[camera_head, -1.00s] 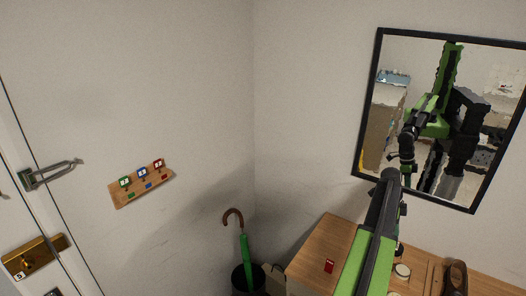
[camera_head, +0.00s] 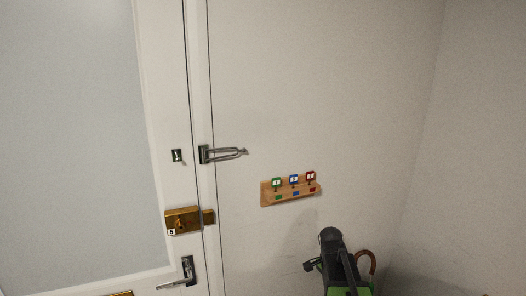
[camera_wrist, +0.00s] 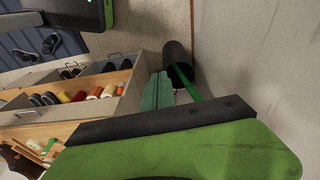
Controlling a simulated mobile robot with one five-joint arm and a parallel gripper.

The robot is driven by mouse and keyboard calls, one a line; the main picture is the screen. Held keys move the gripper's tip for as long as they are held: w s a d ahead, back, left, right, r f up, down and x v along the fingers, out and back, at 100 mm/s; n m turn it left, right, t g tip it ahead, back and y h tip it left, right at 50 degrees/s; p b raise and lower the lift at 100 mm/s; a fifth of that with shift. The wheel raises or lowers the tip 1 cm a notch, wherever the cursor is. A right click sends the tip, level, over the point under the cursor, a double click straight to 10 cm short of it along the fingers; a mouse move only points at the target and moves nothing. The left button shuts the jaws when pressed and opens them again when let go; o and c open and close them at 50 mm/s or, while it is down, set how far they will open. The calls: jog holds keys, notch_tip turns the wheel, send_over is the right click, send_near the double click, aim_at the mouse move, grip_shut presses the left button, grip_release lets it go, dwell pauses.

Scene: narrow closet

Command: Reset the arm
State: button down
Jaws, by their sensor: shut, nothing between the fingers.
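My gripper (camera_wrist: 158,93) shows in the wrist view as two narrow grey-green fingers side by side. They are shut with nothing held between them. A black and green part of my arm fills the bottom of that view. In the head view my arm (camera_head: 338,262) shows as a black and green piece at the lower edge, right of the middle. The fingers cannot be made out there.
A white door with a brass lock (camera_head: 183,220) and handle (camera_head: 188,270) is left. A key rack (camera_head: 290,190) hangs on the wall. The umbrella handle (camera_head: 369,260) is beside my arm. The wrist view shows open drawers (camera_wrist: 90,92), shoes (camera_wrist: 50,42) and the umbrella stand (camera_wrist: 176,62).

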jog(key=s+a+n+y, duration=0.1)
jog(key=s+a+n, duration=0.2)
jog(key=a+n, duration=0.3)
jog(key=s+a+f+n, duration=0.1)
jog(key=s+a+n, duration=0.3)
jog(key=n, duration=0.4)
jog(key=shift+a+f+y, duration=0.15)
jog(key=shift+a+y, duration=0.25)
jog(key=shift+a, duration=0.5)
